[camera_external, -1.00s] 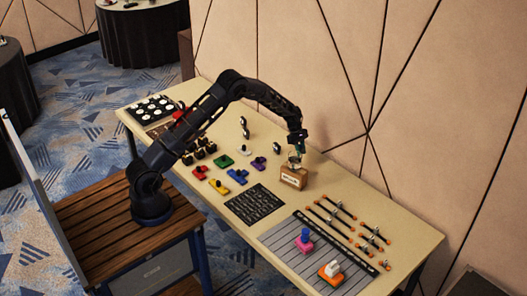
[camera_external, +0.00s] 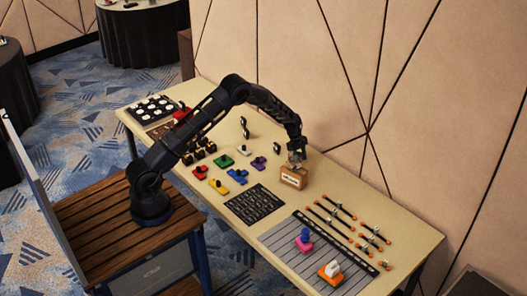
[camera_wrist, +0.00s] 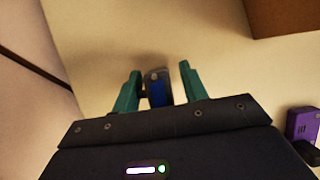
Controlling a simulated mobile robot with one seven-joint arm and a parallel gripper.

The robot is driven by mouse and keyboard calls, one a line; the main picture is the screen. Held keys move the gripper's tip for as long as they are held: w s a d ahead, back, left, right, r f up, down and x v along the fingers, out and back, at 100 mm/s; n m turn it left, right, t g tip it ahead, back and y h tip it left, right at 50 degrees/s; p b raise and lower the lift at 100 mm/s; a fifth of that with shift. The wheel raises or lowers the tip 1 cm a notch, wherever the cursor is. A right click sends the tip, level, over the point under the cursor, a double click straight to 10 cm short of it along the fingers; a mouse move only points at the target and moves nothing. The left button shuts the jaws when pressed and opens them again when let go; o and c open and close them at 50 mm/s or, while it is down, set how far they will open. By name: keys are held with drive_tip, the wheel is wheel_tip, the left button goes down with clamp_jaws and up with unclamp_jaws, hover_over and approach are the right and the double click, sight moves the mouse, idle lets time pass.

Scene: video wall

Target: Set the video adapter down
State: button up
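My gripper (camera_external: 297,162) is low over the table, just behind the brown labelled box (camera_external: 292,178). The wrist view shows its two green fingers (camera_wrist: 158,82) standing apart. Between them is a small blue piece with a grey end (camera_wrist: 158,92), which looks like the video adapter. A dark part of it lies close to the left finger, and a gap shows between it and the right finger. I cannot tell whether it touches the table. In the external view the piece is not clearly visible.
The box's brown side (camera_wrist: 285,15) and a purple piece (camera_wrist: 303,125) show in the wrist view. Coloured pieces (camera_external: 237,176) and a black mat (camera_external: 255,204) lie nearby. Orange-ended rods (camera_external: 340,210) lie right of the box. The wall stands behind the table.

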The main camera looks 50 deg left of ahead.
drive_tip(key=shift+r, duration=0.1)
drive_tip(key=v, duration=1.2)
drive_tip(key=s+a+r+m, duration=0.1)
drive_tip(key=s+r+m, duration=0.1)
drive_tip(key=s+r, duration=0.5)
drive_tip(key=s+a+r+m, duration=0.1)
drive_tip(key=s+r+m, duration=0.1)
drive_tip(key=r, duration=0.8)
drive_tip(key=s+a+r+m+t+y, duration=0.15)
drive_tip(key=s+r+m, duration=0.35)
drive_tip(key=s+r, duration=1)
drive_tip(key=s+a+r+m+t+y, duration=0.1)
drive_tip(key=s+r+m, duration=0.1)
drive_tip(key=s, duration=0.8)
drive_tip(key=s+r+m+t, duration=0.1)
drive_tip(key=s+r+m, duration=0.1)
drive_tip(key=s, duration=0.7)
drive_tip(key=s+a+f+m+y, duration=0.1)
drive_tip(key=s+m, duration=0.1)
drive_tip(key=s, duration=0.6)
drive_tip(key=s+a+f+m+t+y, duration=0.1)
drive_tip(key=s+f+m, duration=0.1)
drive_tip(key=s, duration=0.7)
drive_tip(key=shift+m, duration=0.5)
